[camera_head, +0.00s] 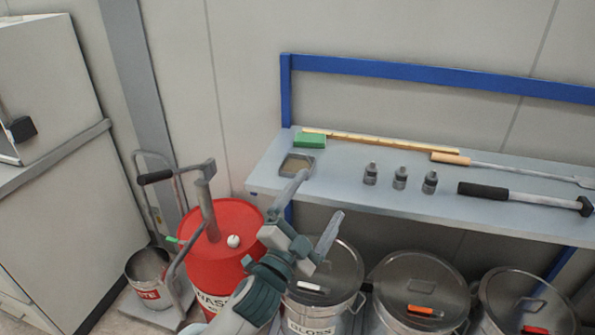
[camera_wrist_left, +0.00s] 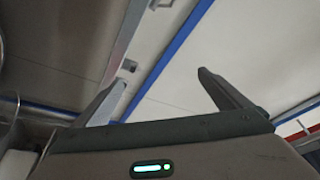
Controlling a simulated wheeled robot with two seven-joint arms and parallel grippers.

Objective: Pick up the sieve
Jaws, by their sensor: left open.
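A small square dark-framed item with a tan middle, which looks like the sieve (camera_head: 297,165), lies flat near the left end of the grey bench (camera_head: 335,187). My left gripper (camera_head: 320,195) is open and empty, in front of the bench's left part. In the head view its left finger reaches up close to the sieve's lower right corner; I cannot tell the gap in depth. In the left wrist view both fingers (camera_wrist_left: 161,82) are spread, with nothing between them and no sieve in sight. My right gripper is not in view.
A green block (camera_head: 310,140), a wooden strip (camera_head: 365,140), three grey fittings (camera_head: 400,178) and two long-handled tools share the bench. A blue rail (camera_head: 440,77) runs behind. A red drum (camera_head: 222,250) and several lidded metal drums (camera_head: 421,290) stand below.

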